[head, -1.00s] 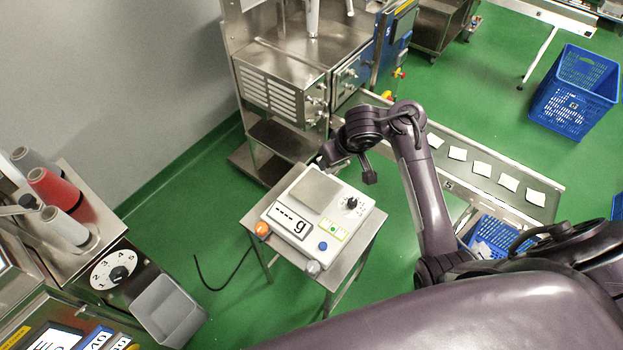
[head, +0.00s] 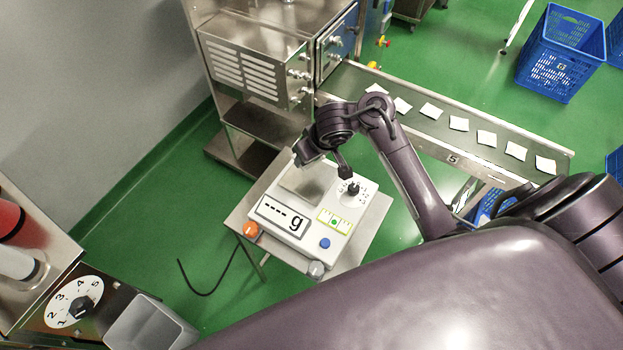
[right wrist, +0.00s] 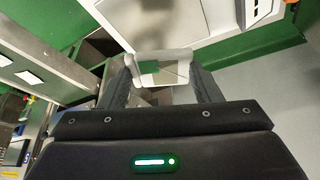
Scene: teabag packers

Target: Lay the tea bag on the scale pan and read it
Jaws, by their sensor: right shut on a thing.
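The white scale (head: 316,212) stands on a small steel table, its display (head: 283,217) reading dashes and "g". Its square steel pan (head: 300,186) is partly covered in the head view by my right gripper (head: 323,163), which is over the pan's far edge; the height gap is hard to judge. My left gripper is not in view.
A conveyor (head: 420,125) with several white tea bags runs behind my right arm. A steel machine (head: 245,60) stands behind the scale. Blue crates (head: 560,60) are at the upper right. A dial (head: 75,303) and grey bin (head: 145,325) are at the lower left.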

